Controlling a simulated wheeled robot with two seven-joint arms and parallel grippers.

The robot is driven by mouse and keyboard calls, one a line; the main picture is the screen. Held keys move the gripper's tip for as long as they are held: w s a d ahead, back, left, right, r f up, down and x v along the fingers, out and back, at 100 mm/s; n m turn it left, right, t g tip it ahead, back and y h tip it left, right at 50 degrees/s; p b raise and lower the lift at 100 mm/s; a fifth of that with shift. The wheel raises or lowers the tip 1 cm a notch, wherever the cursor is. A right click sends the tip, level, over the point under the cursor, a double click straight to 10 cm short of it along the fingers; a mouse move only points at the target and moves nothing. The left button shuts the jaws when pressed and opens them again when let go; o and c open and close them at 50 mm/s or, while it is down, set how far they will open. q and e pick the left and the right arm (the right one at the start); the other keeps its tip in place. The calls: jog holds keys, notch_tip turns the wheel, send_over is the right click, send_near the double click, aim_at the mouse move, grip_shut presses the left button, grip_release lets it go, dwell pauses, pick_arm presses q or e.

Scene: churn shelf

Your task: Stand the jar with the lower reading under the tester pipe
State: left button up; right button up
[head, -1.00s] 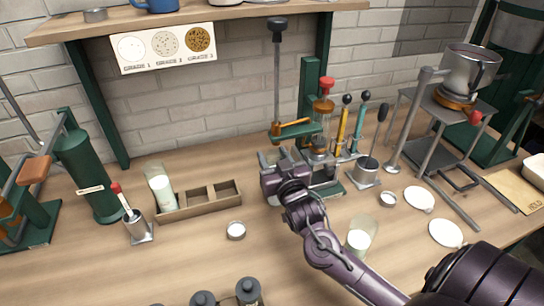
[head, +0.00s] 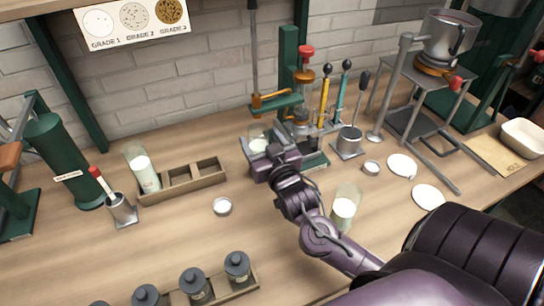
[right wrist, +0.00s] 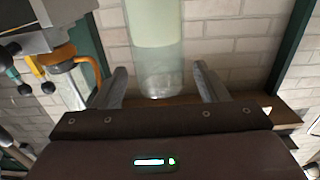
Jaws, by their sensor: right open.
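A glass jar with pale contents (head: 257,139) stands beside the tester, below its green arm (head: 275,105) and near the vertical pipe (head: 253,50). My right gripper (head: 258,153) is at this jar. In the right wrist view the jar (right wrist: 160,70) is between the two spread fingers (right wrist: 158,85), with gaps on both sides. A second jar of white contents (head: 144,172) stands in the left end of the wooden rack (head: 185,190). A third jar (head: 344,208) stands on the table right of my right forearm. No readings on the jars are legible. My left gripper is out of view.
Dark canisters (head: 237,266) stand at the front. Tools in a metal cup (head: 349,140), white discs (head: 402,166) and a metal stand (head: 415,120) are at the right.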

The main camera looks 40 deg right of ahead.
jog(key=b+v, duration=0.1)
jog(key=v, duration=0.6)
jog(key=shift+s, duration=0.35)
jog(key=shift+a, duration=0.1)
